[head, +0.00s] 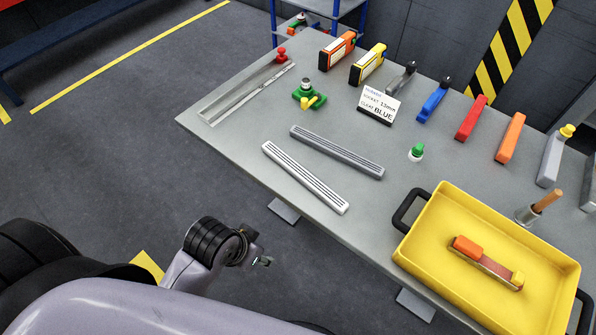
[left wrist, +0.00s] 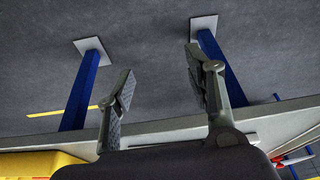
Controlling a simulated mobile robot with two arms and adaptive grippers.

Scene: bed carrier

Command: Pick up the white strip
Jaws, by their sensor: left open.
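The white strip (head: 305,177) is a long, ribbed bar lying flat near the front edge of the grey table (head: 225,125) in the head view. A similar, darker grey strip (head: 337,151) lies just behind it, apart from it. My left gripper (head: 262,261) is off the table's front edge, nearer to me than the white strip and not touching it. In the left wrist view the two fingers of this gripper (left wrist: 162,78) stand wide apart with nothing between them. The white strip cannot be made out in that view. My right gripper is not in view.
A yellow tray (head: 417,257) with black handles holds an orange-ended tool (head: 487,262) at the right. Blue table legs (left wrist: 82,92) show in the left wrist view.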

